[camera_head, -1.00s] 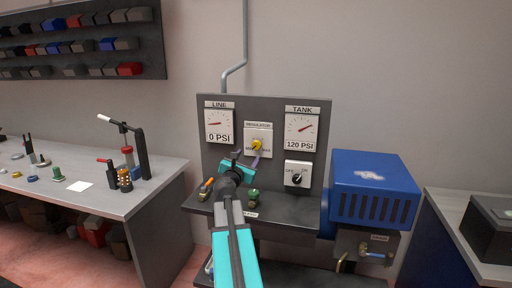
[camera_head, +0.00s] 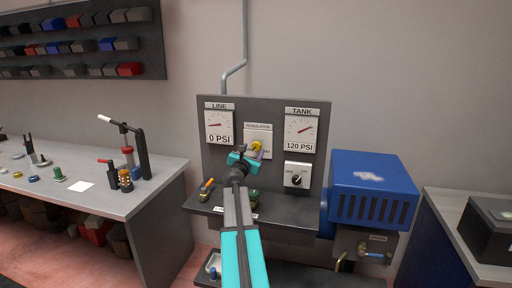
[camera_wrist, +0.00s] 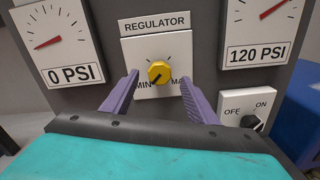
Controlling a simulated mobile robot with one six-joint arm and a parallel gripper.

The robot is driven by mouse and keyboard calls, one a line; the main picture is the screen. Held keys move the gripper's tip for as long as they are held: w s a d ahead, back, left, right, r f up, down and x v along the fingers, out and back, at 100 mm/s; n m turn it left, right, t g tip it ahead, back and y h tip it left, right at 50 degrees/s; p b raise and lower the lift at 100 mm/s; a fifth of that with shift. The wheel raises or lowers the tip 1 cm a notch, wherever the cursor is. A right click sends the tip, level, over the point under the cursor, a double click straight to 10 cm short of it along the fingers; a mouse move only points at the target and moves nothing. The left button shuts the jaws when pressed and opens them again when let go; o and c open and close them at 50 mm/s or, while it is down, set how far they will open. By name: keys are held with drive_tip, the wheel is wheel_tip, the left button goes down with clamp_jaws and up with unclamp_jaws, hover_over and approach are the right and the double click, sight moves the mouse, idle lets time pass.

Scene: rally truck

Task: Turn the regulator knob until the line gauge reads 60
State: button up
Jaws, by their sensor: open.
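The yellow regulator knob (camera_wrist: 159,72) sits on a white plate marked REGULATOR, MIN and MAX; its dark pointer line aims lower left, toward MIN. In the head view the knob (camera_head: 256,146) shows just beyond my gripper (camera_head: 250,151). In the wrist view my gripper (camera_wrist: 157,88) is open, its two purple fingers apart on the left and right of the knob, with nothing held. I cannot tell how far short of the knob the fingertips are. The line gauge (camera_head: 219,125) reads 0 PSI, and it also shows in the wrist view (camera_wrist: 55,40).
The tank gauge (camera_head: 301,130) reads 120 PSI. An OFF/ON switch (camera_head: 297,176) is below it. A shelf (camera_head: 285,222) under the panel holds small fittings. A blue compressor (camera_head: 373,185) stands at right, and a workbench (camera_head: 130,205) with tools at left.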

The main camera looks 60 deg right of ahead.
sight(256, 146)
drive_tip(key=shift+p+x, duration=0.6)
drive_tip(key=shift+x, duration=1.95)
drive_tip(key=c, duration=1.1)
